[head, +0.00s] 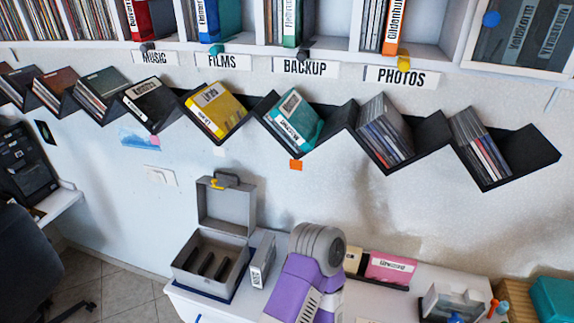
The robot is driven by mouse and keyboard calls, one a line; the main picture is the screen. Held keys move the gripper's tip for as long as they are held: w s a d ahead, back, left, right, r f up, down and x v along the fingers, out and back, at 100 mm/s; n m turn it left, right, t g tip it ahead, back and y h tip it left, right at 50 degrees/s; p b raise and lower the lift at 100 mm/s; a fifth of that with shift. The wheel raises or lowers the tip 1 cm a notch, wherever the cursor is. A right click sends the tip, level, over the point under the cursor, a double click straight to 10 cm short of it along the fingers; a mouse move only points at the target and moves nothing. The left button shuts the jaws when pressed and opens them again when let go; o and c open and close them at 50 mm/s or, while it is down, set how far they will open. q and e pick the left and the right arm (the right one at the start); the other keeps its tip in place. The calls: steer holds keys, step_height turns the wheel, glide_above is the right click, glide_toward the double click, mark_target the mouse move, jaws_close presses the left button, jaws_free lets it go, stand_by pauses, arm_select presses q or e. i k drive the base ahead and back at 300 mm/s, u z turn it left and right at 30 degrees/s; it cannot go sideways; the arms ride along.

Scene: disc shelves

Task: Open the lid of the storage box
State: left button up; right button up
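The grey storage box (180,263) stands on the white table at the lower middle of the head view. Its lid (226,207) is open and stands upright at the back of the box, with a yellow latch and a dark handle at its top edge. Dark slots show inside the box. Neither my left nor my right gripper is in view. A purple and grey part, which looks like a link of my own arm, rises from the bottom edge to the right of the box, apart from it.
A grey case (262,262) stands close to the right of the box. A pink case (390,268) lies farther right on the white table (375,300). Zigzag black shelves (430,133) with discs hang on the wall above. A dark chair (28,265) is at left.

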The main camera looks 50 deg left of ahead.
mark_target(231, 210)
steer(key=z, duration=1.3)
steer(key=k, duration=1.6)
steer(key=u, duration=1.5)
